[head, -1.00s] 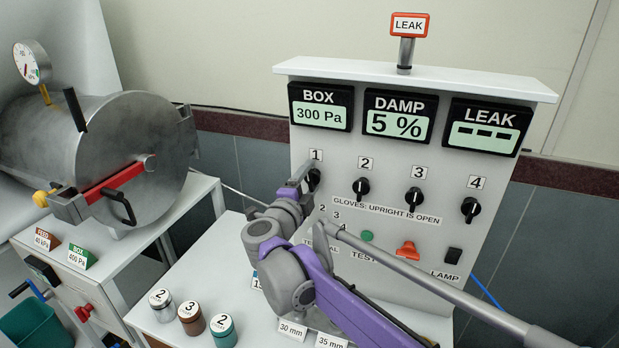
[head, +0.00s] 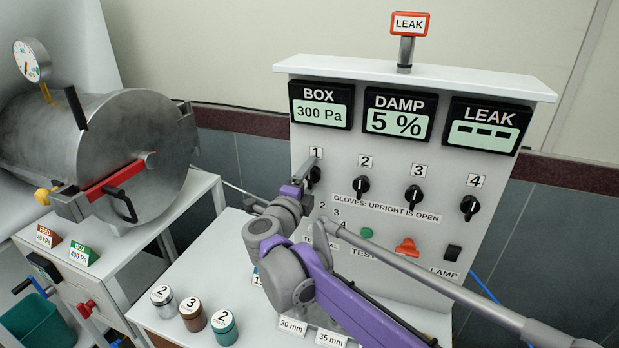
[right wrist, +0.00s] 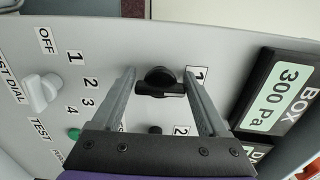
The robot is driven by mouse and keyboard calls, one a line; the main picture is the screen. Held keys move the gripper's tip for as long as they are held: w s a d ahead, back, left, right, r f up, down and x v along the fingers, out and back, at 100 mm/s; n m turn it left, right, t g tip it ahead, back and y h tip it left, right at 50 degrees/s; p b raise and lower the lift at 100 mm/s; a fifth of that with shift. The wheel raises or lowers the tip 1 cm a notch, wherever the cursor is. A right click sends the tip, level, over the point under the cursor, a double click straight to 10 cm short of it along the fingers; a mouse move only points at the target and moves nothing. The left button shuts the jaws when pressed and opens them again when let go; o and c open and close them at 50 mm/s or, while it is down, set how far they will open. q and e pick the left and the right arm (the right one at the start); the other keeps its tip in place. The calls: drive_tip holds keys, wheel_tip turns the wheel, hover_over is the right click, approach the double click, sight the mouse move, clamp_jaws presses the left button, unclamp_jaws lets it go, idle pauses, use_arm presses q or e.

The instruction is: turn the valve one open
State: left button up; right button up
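The valve one knob (head: 314,175) is black and sits under the label 1 at the left of the upright grey panel. My right gripper (head: 307,172) is at this knob and partly covers it in the head view. In the right wrist view the knob (right wrist: 158,78) lies between the two separated fingers of my right gripper (right wrist: 162,92). Its bar runs roughly toward its label; the exact angle is hard to read. The fingers stand on either side with visible gaps. My left gripper is not in view.
Knobs two (head: 362,186), three (head: 415,195) and four (head: 469,208) stand in a row to the right. The test dial (right wrist: 42,92) is below valve one. Several small canisters (head: 193,314) stand on the table. A metal chamber (head: 135,150) is at left.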

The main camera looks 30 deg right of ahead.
drive_tip(key=shift+o, duration=1.4)
drive_tip(key=b+v, duration=0.1)
drive_tip(key=v, duration=0.9)
drive_tip(key=shift+s+a, duration=0.25)
drive_tip(key=shift+s, duration=0.1)
